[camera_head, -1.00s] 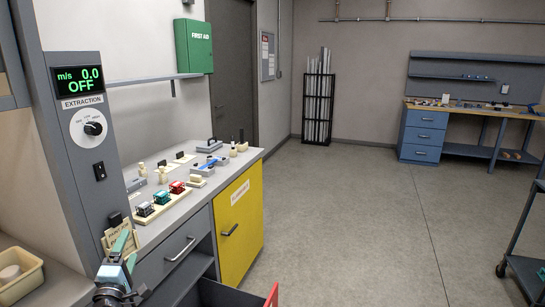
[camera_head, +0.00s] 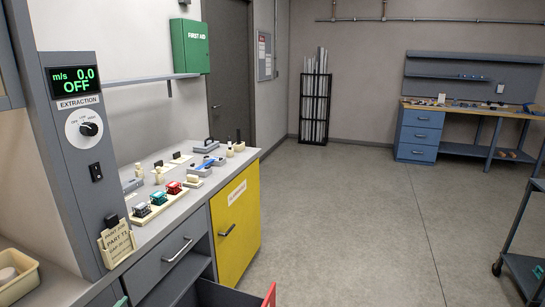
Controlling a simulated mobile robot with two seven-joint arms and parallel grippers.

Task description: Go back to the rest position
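Neither gripper shows clearly in the head view. Only a small green-teal piece, which may be part of my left arm, shows at the bottom edge below the card holder (camera_head: 117,246). I cannot tell what either gripper holds. The grey counter (camera_head: 190,208) at the left carries several small clamp-like items in black, teal and red on a pale strip (camera_head: 150,217).
A dark cart (camera_head: 522,262) stands at the right. A workbench (camera_head: 418,135) is at the back. The middle floor is clear.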

